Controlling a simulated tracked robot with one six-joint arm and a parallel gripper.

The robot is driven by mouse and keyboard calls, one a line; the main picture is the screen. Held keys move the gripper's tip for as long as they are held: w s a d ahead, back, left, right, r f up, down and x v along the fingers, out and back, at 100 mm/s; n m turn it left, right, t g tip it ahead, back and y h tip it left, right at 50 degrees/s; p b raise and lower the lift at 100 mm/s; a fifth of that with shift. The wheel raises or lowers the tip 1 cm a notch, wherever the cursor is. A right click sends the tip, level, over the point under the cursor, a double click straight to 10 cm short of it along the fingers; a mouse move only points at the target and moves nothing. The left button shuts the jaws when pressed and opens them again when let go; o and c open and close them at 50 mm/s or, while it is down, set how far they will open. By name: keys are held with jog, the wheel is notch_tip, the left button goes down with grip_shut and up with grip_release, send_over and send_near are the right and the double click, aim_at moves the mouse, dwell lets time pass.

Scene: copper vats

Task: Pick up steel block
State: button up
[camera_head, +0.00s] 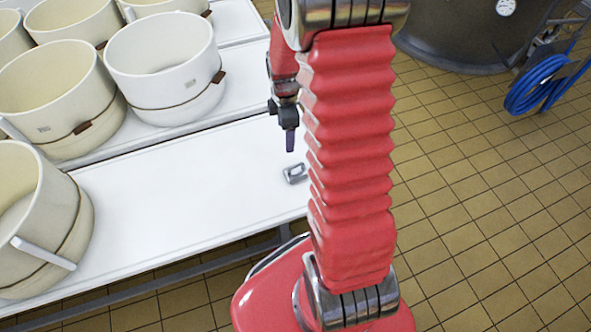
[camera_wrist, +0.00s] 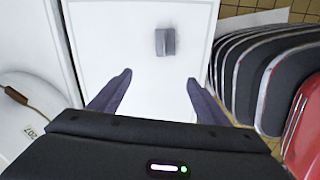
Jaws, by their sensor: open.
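The steel block (camera_head: 295,173) is a small grey piece lying on the white table (camera_head: 190,190) near its right end, just left of my red arm. In the wrist view the steel block (camera_wrist: 165,41) lies on the white surface, beyond my fingertips and roughly in line with the gap between them. My gripper (camera_wrist: 160,80) is open and empty, with its two dark fingers spread apart. In the head view my gripper (camera_head: 290,140) points down above the table, a little above and beyond the block; only part of it shows there.
Several cream and white buckets, such as one white bucket (camera_head: 165,65), stand on the tables at the left. A dark vat (camera_head: 450,35) and a coiled blue hose (camera_head: 535,85) are at the upper right. The table around the block is clear.

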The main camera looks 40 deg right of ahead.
aim_at(296, 167)
jog(key=d+f+n, duration=0.2)
jog(key=d+f, duration=0.1)
jog(key=f, duration=0.4)
jog(key=shift+s+d+f+g, duration=0.15)
jog(key=shift+s+f+g, duration=0.2)
jog(key=shift+s+g, duration=0.05)
jog(key=shift+f, duration=4.3)
jog(key=shift+d+f, duration=0.1)
jog(key=shift+f, duration=2.5)
grip_shut()
